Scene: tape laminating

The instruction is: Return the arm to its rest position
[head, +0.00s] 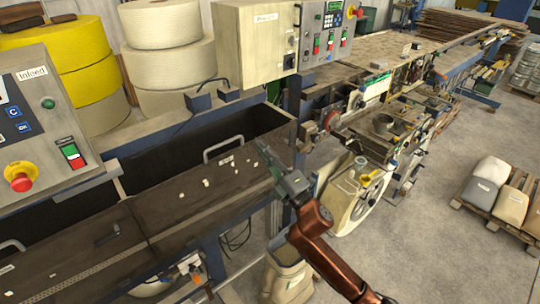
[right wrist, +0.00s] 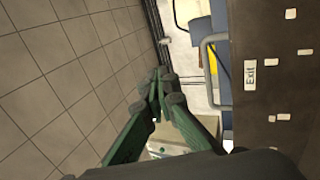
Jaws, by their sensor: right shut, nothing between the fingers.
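My right arm (head: 315,225), copper-coloured, reaches up from the bottom right in the head view. Its gripper (head: 265,152) extends over the right end of the dark machine cover (head: 185,195), near a metal handle (head: 222,146). In the right wrist view the green fingers (right wrist: 161,82) are shut together with nothing between them. The tiled floor lies below them on the left, and the cover with its "Exit" label (right wrist: 250,75) is on the right. Whether the fingers touch the cover cannot be told from the head view. My left gripper does not show.
Small white pieces (head: 207,184) lie scattered on the cover. The Infeed control panel (head: 40,125) stands at left, and a cream control box (head: 253,45) rises behind. A beige sack (head: 288,278) stands below the gripper. Open floor (head: 440,240) lies to the right, with a pallet of sacks (head: 490,175).

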